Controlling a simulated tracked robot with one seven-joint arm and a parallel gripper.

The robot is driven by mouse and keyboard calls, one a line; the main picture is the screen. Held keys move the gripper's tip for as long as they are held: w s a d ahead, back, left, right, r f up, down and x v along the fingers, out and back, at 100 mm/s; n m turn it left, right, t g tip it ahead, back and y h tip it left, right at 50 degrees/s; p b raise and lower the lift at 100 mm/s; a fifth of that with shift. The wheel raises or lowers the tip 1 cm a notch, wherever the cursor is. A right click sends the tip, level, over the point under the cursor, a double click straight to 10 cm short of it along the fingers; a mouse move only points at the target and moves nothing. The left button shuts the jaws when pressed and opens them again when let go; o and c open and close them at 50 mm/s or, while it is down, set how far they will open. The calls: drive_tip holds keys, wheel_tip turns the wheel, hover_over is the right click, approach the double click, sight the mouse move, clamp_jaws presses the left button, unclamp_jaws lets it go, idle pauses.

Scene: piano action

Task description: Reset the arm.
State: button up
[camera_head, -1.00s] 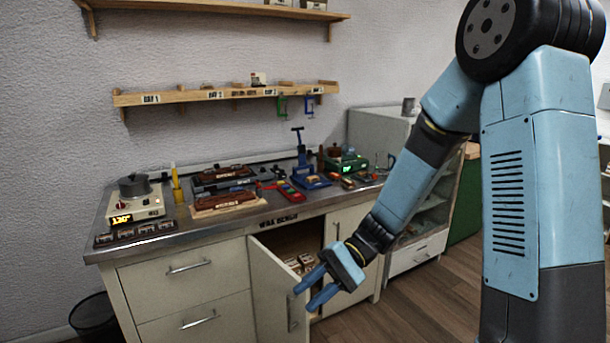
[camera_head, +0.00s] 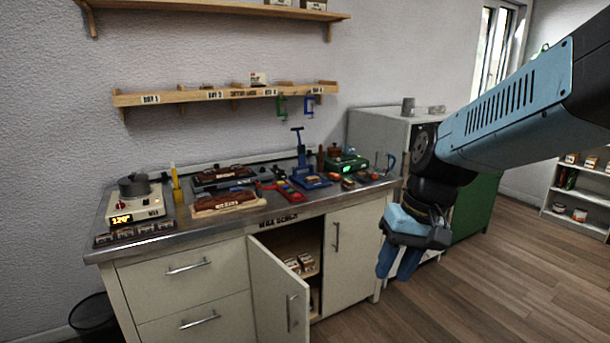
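My gripper (camera_head: 398,265) hangs fingers-down to the right of the workbench (camera_head: 170,245), in front of the grey cabinet (camera_head: 375,128). Its two blue fingers show side by side with a narrow gap near the tips, and nothing is seen between them. My arm is folded, with its blue upper link reaching in from the right edge.
The bench's left cupboard door (camera_head: 278,290) stands open toward me, with small boxes (camera_head: 300,264) inside. A heater with a pot (camera_head: 135,200), moulds and tools crowd the benchtop. A black bin (camera_head: 95,318) stands at left. Wooden floor (camera_head: 475,285) is clear at right.

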drive_tip(key=s+d+r+t+h, duration=0.2)
drive_tip(key=s+d+r+t, duration=0.1)
drive_tip(key=d+r+t, duration=0.2)
wheel_tip(320, 180, up, 3)
drive_tip(key=d, duration=0.2)
drive_tip(key=shift+d+m+h, duration=0.4)
drive_tip(key=shift+s+f, duration=0.1)
idle(0.5)
